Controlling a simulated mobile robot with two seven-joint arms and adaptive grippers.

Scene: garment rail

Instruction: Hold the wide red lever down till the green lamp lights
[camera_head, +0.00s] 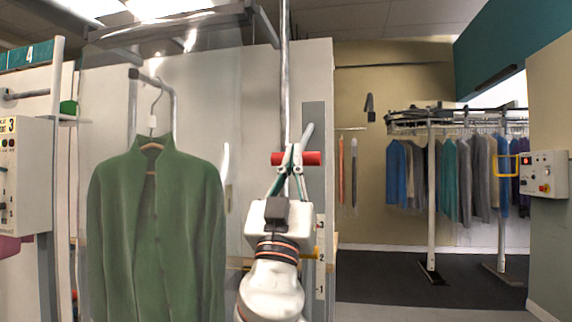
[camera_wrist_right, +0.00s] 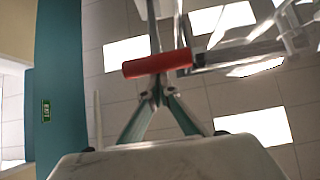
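The wide red lever (camera_head: 309,158) is a short horizontal red bar at the upright post in the middle of the head view. It also shows in the right wrist view (camera_wrist_right: 157,63). My right gripper (camera_head: 292,152) points up at the lever; in the head view its fingertips overlap the bar. In the wrist view its fingers (camera_wrist_right: 157,92) converge to closed tips just below the bar; I cannot tell whether they touch it. Nothing shows between them. A green rounded thing (camera_head: 68,107) sits on a bracket at left; I cannot tell whether it is the lamp or lit. My left gripper is not in view.
A green jacket (camera_head: 155,215) hangs on a hanger left of my right arm. A control box (camera_head: 22,175) stands at the left edge, another (camera_head: 543,174) on the right wall. A rail of clothes (camera_head: 455,170) stands at back right, with open floor (camera_head: 390,285) before it.

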